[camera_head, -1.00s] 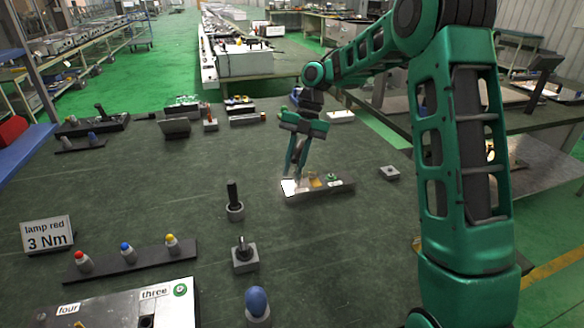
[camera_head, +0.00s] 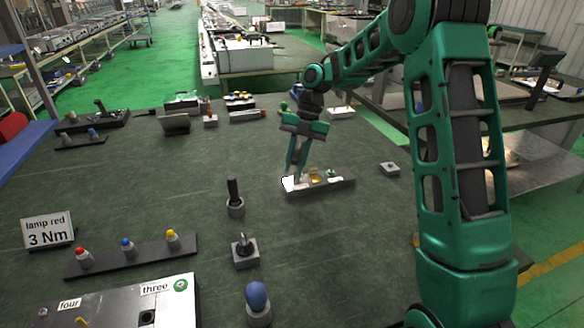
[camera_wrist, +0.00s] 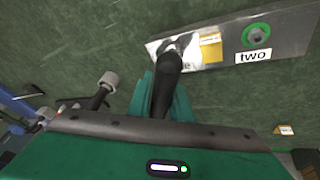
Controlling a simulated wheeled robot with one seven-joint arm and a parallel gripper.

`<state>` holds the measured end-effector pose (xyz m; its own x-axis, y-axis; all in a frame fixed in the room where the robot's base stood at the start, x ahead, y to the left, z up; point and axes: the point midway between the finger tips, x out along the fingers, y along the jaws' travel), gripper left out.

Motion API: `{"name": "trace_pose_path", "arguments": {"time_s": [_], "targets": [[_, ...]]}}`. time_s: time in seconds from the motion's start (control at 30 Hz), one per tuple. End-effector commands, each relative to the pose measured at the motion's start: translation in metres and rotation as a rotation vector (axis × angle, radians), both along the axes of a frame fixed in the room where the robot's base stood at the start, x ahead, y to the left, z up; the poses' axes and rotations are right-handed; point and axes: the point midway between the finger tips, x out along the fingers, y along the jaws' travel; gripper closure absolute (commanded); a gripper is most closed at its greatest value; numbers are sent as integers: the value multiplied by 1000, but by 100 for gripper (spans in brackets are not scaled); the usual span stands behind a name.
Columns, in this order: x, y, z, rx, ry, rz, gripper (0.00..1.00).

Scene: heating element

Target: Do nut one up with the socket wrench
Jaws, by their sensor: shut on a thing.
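My gripper (camera_head: 298,160) is over the left end of a flat metal plate (camera_head: 340,186) on the table. In the wrist view my gripper (camera_wrist: 166,90) is shut on the black handle of the socket wrench (camera_wrist: 168,68). The wrench's lower end meets the bright end of the plate (camera_wrist: 214,53). Nut one is hidden under the wrench; only the end of its label (camera_wrist: 187,58) shows. Nut two (camera_wrist: 259,35) has a green ring and a "two" label. A yellow square lies between them. I cannot tell how fully the socket sits on the nut.
Dark-handled tools stand in grey holders (camera_head: 236,206) (camera_head: 246,258) left of and nearer than the plate. A blue-topped tool (camera_head: 258,300) is in front. A rack of coloured lamps (camera_head: 130,256) and a "lamp red 3 Nm" sign (camera_head: 48,231) are left. A small grey block (camera_head: 389,168) is right.

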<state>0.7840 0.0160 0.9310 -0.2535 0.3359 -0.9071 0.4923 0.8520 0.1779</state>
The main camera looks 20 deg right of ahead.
Motion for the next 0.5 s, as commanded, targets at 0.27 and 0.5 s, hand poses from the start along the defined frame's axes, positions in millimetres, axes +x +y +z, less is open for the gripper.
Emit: {"name": "trace_pose_path", "arguments": {"time_s": [0.27,0.5], "targets": [[0,0,-5,0,0,0,100],[0,0,-6,0,0,0,100]]}}
